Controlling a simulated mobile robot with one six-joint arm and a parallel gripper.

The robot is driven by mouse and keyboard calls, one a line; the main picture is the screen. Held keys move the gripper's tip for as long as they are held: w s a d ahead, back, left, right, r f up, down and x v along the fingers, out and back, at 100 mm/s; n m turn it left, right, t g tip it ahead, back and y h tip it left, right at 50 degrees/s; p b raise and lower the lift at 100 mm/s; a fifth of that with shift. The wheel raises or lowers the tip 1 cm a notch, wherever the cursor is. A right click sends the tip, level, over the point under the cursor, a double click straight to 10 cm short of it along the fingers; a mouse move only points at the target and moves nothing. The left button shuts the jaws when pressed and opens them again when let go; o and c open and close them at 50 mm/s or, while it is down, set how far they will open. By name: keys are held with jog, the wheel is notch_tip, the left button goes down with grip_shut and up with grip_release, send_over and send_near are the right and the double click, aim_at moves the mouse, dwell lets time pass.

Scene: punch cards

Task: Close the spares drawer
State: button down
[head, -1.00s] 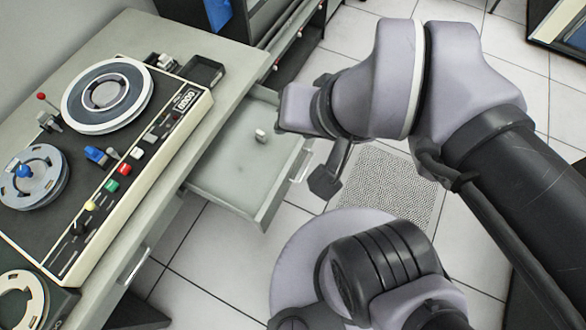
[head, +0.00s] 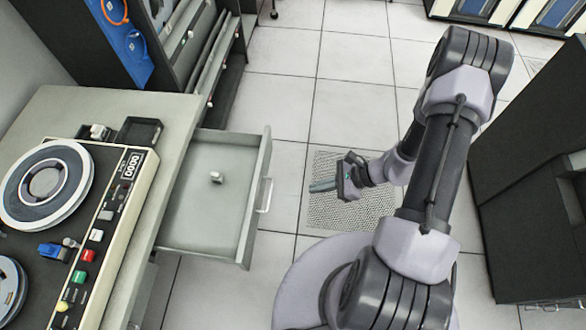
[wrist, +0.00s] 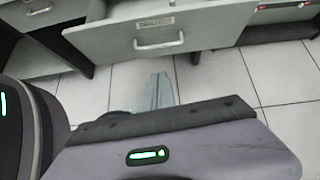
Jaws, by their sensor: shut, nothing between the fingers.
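The spares drawer (head: 190,234) is pulled out from under the grey desk in the head view. A small pale item (head: 216,177) stands inside it. Its metal handle (head: 265,195) is on the right-hand front face. In the wrist view the drawer front (wrist: 200,28) and its handle (wrist: 158,42) show ahead of my gripper. My gripper (head: 322,187) is shut and empty, to the right of the handle and apart from it, with its fingertips pointing left toward the drawer. The fingers also show in the wrist view (wrist: 160,90), below the handle in the picture.
A tape machine (head: 110,215) with reels and coloured keys sits on the desk (head: 185,125). A dark cabinet (head: 235,65) with shelves stands behind. Another dark cabinet (head: 530,190) is at the right. A perforated floor tile (head: 350,212) lies below my gripper; the tiled floor is open beyond it.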

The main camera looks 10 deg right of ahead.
jog(key=w+a+f+m+b, duration=0.1)
jog(key=w+a+f+b, duration=0.2)
jog(key=a+f, duration=0.4)
jog(key=shift+a+f+b, duration=0.35)
jog(key=shift+a+b, duration=0.2)
jog(key=shift+a, duration=1.4)
jog(key=shift+a, duration=0.1)
